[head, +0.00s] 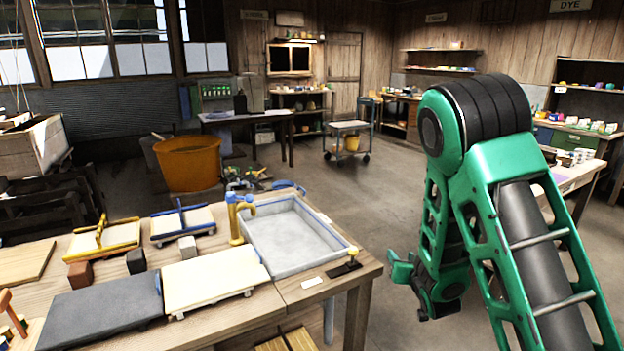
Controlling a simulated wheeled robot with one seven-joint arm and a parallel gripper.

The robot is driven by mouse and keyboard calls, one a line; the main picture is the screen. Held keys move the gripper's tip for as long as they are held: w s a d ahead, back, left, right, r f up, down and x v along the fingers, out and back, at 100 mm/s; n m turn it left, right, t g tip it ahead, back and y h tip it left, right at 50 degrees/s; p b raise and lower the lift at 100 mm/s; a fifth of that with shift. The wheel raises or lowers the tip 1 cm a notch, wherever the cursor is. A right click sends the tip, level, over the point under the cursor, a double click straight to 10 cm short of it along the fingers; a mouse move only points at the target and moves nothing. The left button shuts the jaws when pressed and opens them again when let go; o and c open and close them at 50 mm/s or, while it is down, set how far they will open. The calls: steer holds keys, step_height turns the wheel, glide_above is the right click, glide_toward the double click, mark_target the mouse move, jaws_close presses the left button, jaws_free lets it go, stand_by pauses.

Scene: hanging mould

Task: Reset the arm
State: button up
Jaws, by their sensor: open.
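My green and black arm fills the right side of the head view, bent at a large black joint near the top. Its lower part hangs down to my gripper (412,283), which sits low over the floor, right of the workbench's corner. The gripper is apart from the bench and from everything on it. Its jaws are open and I see nothing between them. Part of the gripper is hard to make out against the dark joint behind it.
The wooden workbench (290,292) at left carries a grey sink basin (292,236), a yellow tap (236,215) and several boards. A table (580,178) stands behind my arm at right. A small cart (348,142) and an orange tub (190,165) stand further back. The middle floor is clear.

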steer(key=s+d+r+m+g+h, duration=0.1)
steer(key=s+d+r+m+g, duration=0.2)
steer(key=s+d, duration=0.55)
steer(key=s+d+r+g+h, duration=0.1)
steer(key=s+d+r+g, duration=0.2)
steer(key=s+d+g, duration=0.5)
steer(key=s+a+r+g+y, duration=0.1)
steer(key=s+r, duration=0.2)
steer(key=s, duration=1.1)
steer(key=s+a+r+m+g+y, duration=0.1)
steer(key=s+a+r+g, duration=0.1)
steer(key=s, duration=1.2)
steer(key=shift+s+a+r+m, duration=0.3)
steer(key=shift+s+r, duration=0.05)
steer(key=shift+r, duration=0.05)
steer(key=shift+w+f+g, duration=0.25)
steer(key=shift+w+g, duration=0.05)
steer(key=shift+w, duration=0.35)
